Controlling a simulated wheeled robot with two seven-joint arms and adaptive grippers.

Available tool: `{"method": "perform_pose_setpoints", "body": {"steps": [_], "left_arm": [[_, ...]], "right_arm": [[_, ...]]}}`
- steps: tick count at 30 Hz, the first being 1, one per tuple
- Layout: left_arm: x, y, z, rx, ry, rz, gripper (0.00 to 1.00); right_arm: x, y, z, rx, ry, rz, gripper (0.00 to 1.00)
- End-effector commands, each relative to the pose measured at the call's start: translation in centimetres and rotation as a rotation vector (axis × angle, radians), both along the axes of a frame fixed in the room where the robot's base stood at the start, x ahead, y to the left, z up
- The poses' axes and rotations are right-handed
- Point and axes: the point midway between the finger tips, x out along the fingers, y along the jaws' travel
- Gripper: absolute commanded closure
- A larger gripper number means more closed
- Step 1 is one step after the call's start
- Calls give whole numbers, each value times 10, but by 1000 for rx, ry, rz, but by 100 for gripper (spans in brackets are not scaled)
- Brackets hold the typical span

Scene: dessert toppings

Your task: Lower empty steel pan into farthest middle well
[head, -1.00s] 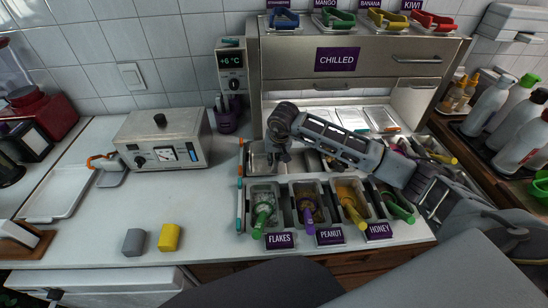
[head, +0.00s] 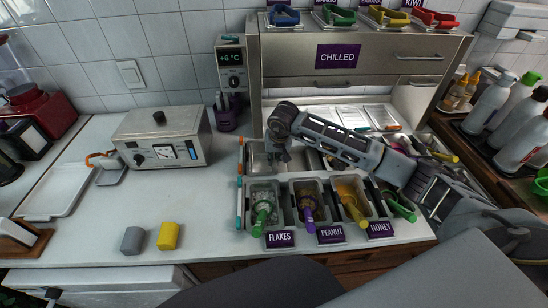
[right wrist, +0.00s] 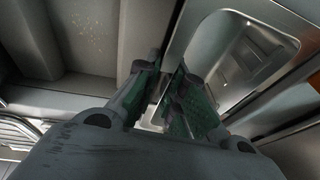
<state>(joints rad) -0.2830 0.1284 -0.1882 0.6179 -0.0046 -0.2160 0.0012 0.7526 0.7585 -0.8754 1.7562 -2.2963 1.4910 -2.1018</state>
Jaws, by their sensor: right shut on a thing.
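My right gripper (head: 279,151) is over the left part of the back row of the topping station and points down. In the right wrist view its fingers (right wrist: 163,88) are closed on the rim of the empty steel pan (right wrist: 247,62), whose bare inside shows at upper right. In the head view the gripper and forearm hide most of the pan. An open steel well (head: 258,160) shows left of the gripper. The middle of the back row is largely behind my forearm, so I cannot tell how deep the pan sits. My left gripper is out of view.
The front row holds filled pans with flakes (head: 264,190), peanut (head: 307,188) and honey (head: 350,187), with coloured handles sticking up. The chilled cabinet (head: 350,72) stands behind. A steel appliance (head: 162,135) is at left.

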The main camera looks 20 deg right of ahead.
Motion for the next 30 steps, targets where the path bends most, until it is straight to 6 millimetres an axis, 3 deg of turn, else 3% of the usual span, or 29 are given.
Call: {"method": "perform_pose_setpoints", "body": {"steps": [25,26,30], "left_arm": [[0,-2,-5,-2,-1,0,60],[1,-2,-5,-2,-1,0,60],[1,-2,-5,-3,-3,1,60]], "right_arm": [[0,0,0,1,0,0,100],[0,0,0,1,0,0,88],[0,0,0,1,0,0,70]]}}
